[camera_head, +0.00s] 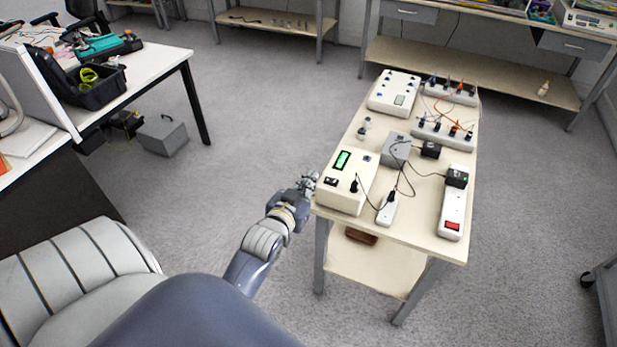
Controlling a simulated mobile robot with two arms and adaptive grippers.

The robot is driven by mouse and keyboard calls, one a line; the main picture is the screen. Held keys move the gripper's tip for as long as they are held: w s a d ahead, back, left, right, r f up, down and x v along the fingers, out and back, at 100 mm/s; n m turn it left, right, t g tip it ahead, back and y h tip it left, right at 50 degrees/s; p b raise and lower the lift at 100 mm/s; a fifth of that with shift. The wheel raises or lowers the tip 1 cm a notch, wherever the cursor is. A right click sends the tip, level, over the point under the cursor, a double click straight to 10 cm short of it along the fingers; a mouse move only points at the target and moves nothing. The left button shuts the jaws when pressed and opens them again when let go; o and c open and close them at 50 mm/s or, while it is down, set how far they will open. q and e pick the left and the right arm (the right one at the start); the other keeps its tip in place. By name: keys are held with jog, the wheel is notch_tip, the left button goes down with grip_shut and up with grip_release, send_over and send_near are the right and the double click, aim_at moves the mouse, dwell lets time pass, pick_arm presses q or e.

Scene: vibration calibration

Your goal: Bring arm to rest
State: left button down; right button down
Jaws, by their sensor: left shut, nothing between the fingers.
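My left arm reaches up from the bottom of the head view. My left gripper (309,183) is shut and empty, beside the left edge of the cream table (420,205), close to the cream box with a green display (346,184). I cannot tell whether the gripper touches the table or the box. A grey box (396,148) and a small white plug block (387,209) stand near that box, with black cables between them. My right gripper is not in view.
A white power strip (453,205) with a red switch lies on the table's right side. A second cream box (395,92) and a strip with orange wires (443,133) are at the back. A white desk (150,68) stands at left. Grey floor (240,120) is clear between.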

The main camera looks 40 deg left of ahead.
pick_arm(q)
jog(key=shift+s, duration=0.1)
dwell(0.5)
jog(key=s+d+f+m+g+h, duration=0.1)
jog(key=s+d+f+g, duration=0.2)
jog(key=f, duration=0.8)
jog(key=s+d+f+g+h, duration=0.15)
jog(key=s+d+f, duration=0.3)
jog(key=f, duration=0.65)
jog(key=s+d+f+m+g+h, duration=0.15)
jog(key=s+f, duration=0.35)
jog(key=f, duration=0.6)
jog(key=s+d+f+g, duration=0.1)
jog(key=s+f, duration=0.4)
jog(key=s, duration=0.5)
jog(key=s+d+f+m+g, duration=0.1)
jog(key=s+f+g, duration=0.3)
jog(key=s, duration=0.6)
jog(key=s+d+f+m+g, duration=0.1)
jog(key=s+f+g, duration=0.1)
jog(key=s+f, duration=0.5)
jog(key=s, duration=0.3)
jog(key=shift+g, duration=0.4)
jog(key=shift+f, duration=0.1)
